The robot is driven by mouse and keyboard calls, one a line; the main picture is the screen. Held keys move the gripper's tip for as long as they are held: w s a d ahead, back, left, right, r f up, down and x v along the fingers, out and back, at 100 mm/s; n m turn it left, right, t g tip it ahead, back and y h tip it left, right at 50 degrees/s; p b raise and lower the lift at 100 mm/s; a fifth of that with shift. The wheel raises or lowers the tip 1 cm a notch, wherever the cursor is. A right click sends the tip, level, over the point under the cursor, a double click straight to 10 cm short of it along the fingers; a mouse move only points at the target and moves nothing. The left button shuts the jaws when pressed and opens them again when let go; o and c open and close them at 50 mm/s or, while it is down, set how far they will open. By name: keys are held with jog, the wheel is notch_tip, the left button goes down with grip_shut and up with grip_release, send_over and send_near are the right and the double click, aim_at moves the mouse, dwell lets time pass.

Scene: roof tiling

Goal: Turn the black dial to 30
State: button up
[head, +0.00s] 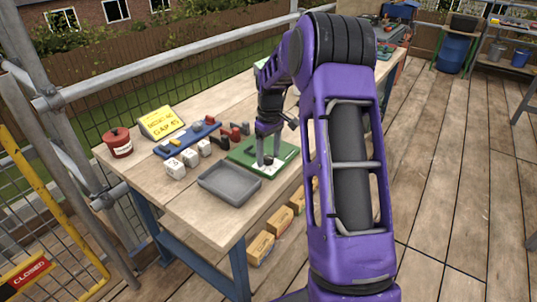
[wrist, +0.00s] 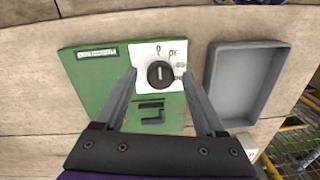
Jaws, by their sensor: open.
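The black dial (wrist: 160,74) sits on a white face plate (wrist: 143,52) on a green panel (wrist: 84,75). Its white pointer line is upright in the wrist view, toward a mark that looks like 0. Other marks at its upper right and right are too small to read surely. My gripper (wrist: 160,75) is open, with one finger at each side of the dial and visible gaps between. I cannot tell how far above the plate the fingertips are. In the head view my gripper (head: 268,162) points down over the green panel (head: 243,155), largely hiding the dial.
A grey tray (head: 229,184) lies beside the panel. White blocks (head: 175,168), a blue rack (head: 188,137), a red pot (head: 118,143) and a yellow sign (head: 161,123) stand on the wooden bench (head: 205,222). My arm hides part of the bench's right side.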

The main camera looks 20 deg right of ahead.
grip_shut()
dwell(0.3)
jog(key=m+p, duration=0.1)
jog(key=m, duration=0.2)
jog(key=shift+r+m, duration=0.1)
jog(key=shift+m, duration=0.3)
jog(key=shift+m+p, duration=0.5)
jog(key=shift+m, duration=1.4)
grip_release()
